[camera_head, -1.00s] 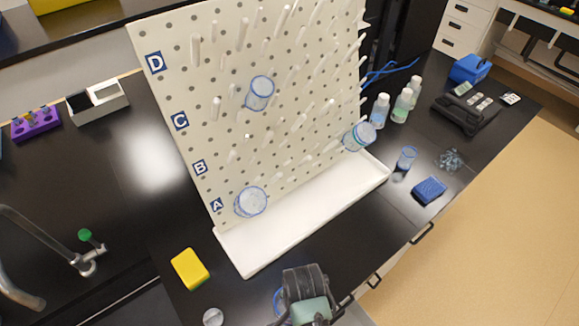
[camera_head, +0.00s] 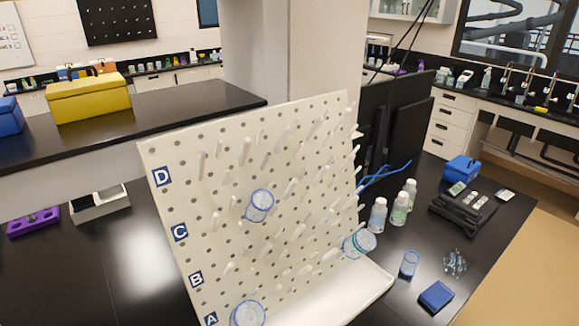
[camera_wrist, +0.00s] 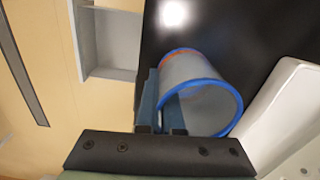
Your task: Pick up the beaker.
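A clear beaker (camera_wrist: 208,104) with a blue rim and an orange-red band near its far end lies in the middle of the wrist view, its mouth facing the camera. My gripper (camera_wrist: 161,88) is at the beaker's left wall. One finger shows outside the wall and the other seems to be inside the mouth, close together with the wall between them. I cannot tell whether the beaker is clear of the black counter. My gripper and this beaker are out of the head view. Other glassware hangs on the pegboard, including a beaker (camera_head: 260,206) in the middle.
The white pegboard (camera_head: 205,215) stands on the counter, with its white tray (camera_head: 372,288) below. A small beaker (camera_head: 409,263), a blue box (camera_head: 436,296) and bottles (camera_head: 399,209) stand to its right. A drawer front (camera_wrist: 108,45) shows beside the counter edge.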

